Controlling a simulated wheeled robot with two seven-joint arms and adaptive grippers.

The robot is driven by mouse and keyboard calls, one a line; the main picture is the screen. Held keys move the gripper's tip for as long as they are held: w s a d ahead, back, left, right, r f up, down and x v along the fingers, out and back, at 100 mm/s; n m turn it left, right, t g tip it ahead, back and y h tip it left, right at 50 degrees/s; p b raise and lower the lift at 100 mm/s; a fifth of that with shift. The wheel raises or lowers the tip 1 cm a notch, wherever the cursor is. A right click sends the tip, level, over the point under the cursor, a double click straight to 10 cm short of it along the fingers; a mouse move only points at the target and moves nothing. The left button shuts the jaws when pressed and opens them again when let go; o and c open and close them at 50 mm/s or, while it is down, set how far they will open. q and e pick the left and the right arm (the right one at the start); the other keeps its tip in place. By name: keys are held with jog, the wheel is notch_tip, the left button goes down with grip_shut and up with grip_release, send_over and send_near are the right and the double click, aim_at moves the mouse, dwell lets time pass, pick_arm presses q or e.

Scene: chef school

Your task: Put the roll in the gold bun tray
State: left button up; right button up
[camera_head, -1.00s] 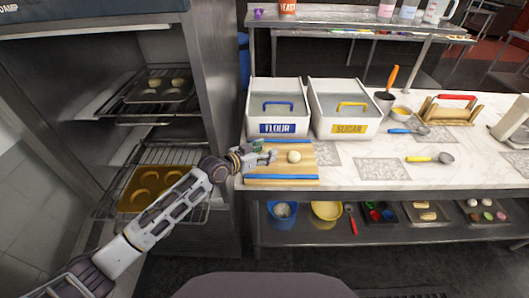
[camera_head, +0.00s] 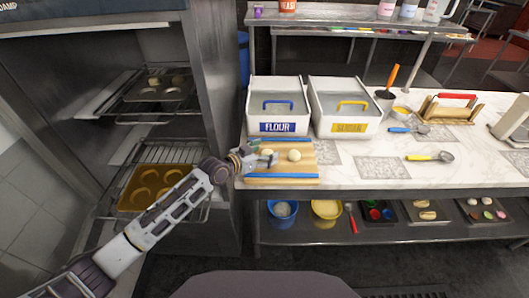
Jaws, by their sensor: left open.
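A round pale roll (camera_head: 294,155) sits on the wooden board (camera_head: 300,173) on the counter. A second pale roll (camera_head: 267,152) shows at my left gripper (camera_head: 273,158), partly hidden by its fingers. My left gripper is open, low over the left part of the board, with its fingertips a little left of the uncovered roll. I cannot tell whether it touches the partly hidden roll. The gold bun tray (camera_head: 148,205) with round hollows lies on the lower rack of the open cabinet at left; my left arm passes in front of its right side. My right gripper is out of view.
A dark tray (camera_head: 160,92) with pale rolls is on the upper rack. The flour bin (camera_head: 279,96) and sugar bin (camera_head: 340,97) stand behind the board. A yellow-handled scoop (camera_head: 430,157) lies to the right. The cabinet's side wall (camera_head: 215,80) stands between racks and counter.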

aim_at(261, 153)
pick_arm(q)
jog(key=shift+v, duration=1.2)
jog(key=shift+s+a+r+b, duration=0.1)
jog(key=shift+s+a+b, duration=0.2)
jog(key=shift+a, duration=0.3)
jog(key=shift+s+a+b, duration=0.2)
jog(key=shift+s+a, duration=0.25)
jog(key=shift+a, duration=0.15)
jog(key=shift+v, duration=1.2)
